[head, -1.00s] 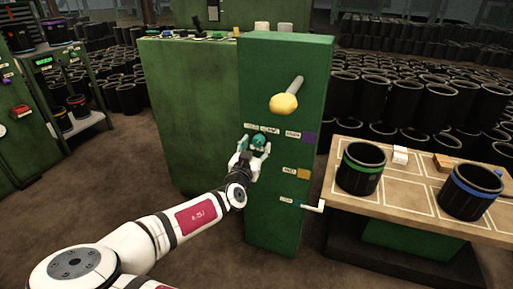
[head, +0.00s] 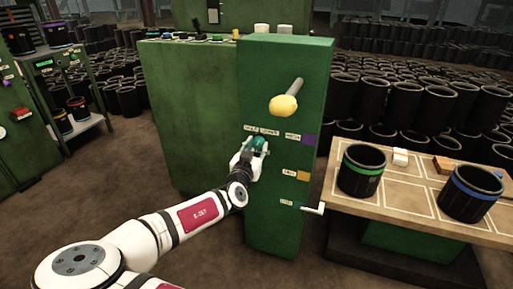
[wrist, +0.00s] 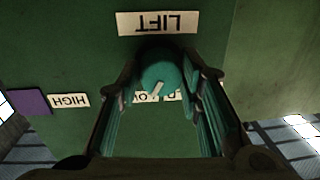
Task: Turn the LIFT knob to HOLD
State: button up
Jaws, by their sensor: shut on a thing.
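The LIFT knob (head: 259,142) is a round teal knob on the front of the green cabinet. In the wrist view the knob (wrist: 157,68) sits beside the LIFT label (wrist: 158,23), which appears upside down. A pale pointer mark shows on the knob, slanting to the lower left in that view. My gripper (head: 254,150) is at the cabinet front with its fingers on both sides of the knob, shut on it. Behind the knob a label is partly hidden, and I cannot read HOLD clearly. A HIGH label (wrist: 69,101) is at left beside a purple square (wrist: 32,102).
A yellow-ended lever (head: 284,105) juts from the cabinet (head: 272,220) above the knob. An orange square (head: 303,175) and a white handle (head: 313,209) are lower down. A table (head: 405,205) with black sleeves stands close on the right.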

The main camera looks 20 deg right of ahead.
jog(key=n, duration=0.5)
jog(key=shift+n, duration=0.4)
jog(key=n+g, duration=0.1)
jog(key=n, duration=0.4)
jog(key=shift+r+b, duration=0.1)
jog(key=shift+b, duration=0.2)
jog(key=o, duration=1.2)
jog(key=shift+c, duration=0.2)
jog(key=shift+s, duration=0.1)
jog(key=f+v, duration=0.1)
jog(key=v, duration=1)
jog(key=shift+s+a+r, duration=0.3)
jog(key=shift+a+r, duration=0.1)
jog(key=shift+r, duration=0.1)
